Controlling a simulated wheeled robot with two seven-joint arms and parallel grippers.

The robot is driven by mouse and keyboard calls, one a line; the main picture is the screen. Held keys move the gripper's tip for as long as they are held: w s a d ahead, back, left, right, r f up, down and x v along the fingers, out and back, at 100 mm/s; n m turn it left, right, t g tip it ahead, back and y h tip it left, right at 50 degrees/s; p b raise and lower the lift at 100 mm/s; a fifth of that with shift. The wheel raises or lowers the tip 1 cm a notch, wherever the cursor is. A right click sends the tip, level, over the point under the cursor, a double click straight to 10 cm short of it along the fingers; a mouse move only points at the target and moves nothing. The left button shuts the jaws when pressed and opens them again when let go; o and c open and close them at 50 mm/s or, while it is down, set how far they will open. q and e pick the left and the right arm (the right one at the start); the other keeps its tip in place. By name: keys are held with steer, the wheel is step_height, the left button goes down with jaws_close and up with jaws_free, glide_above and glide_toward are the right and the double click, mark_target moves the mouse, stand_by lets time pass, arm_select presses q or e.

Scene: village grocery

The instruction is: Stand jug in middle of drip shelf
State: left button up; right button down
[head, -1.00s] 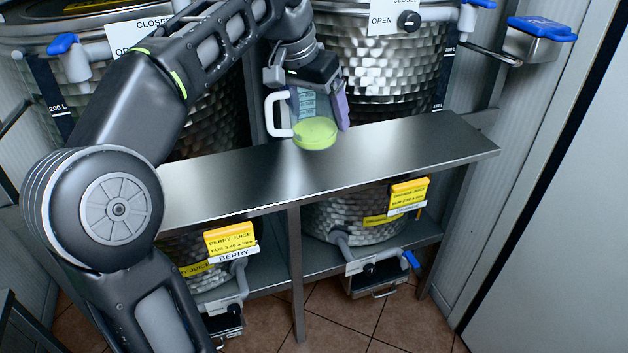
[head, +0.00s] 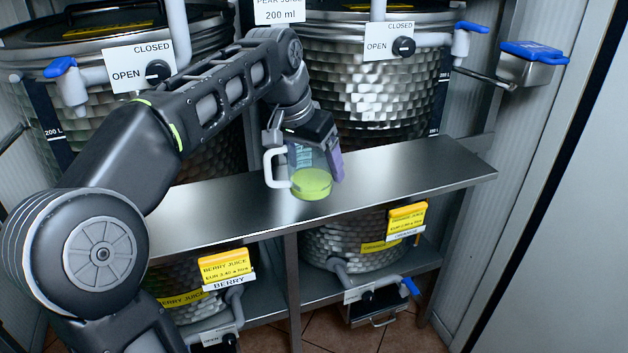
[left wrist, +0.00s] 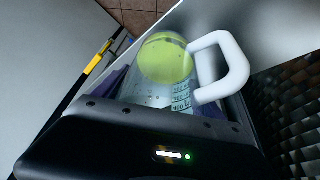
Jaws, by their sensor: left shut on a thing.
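The jug (head: 311,181) is clear, with a white handle on its left and yellow-green liquid in the bottom. My left gripper (head: 318,160) is shut on it from above and behind, and the jug looks roughly upright. It appears over the drip shelf (head: 400,170), a long metal board, near the middle of its length. I cannot tell whether the jug's base touches the shelf. In the left wrist view the jug (left wrist: 158,88) sits between the fingers, with its handle to the right and its graduation marks showing. My right gripper is not in view.
Two large hammered metal tanks (head: 365,85) stand behind the shelf. A blue-handled tap (head: 62,75) juts out on the left. Juice signs (head: 224,266) and lower taps (head: 370,292) are below. The shelf's right part is bare.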

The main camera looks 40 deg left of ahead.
arm_select(q)
step_height(320, 180, down, 4)
steer(key=shift+f, duration=0.1)
stand_by(0.4)
steer(key=shift+f, duration=0.15)
steer(key=o, duration=1.7)
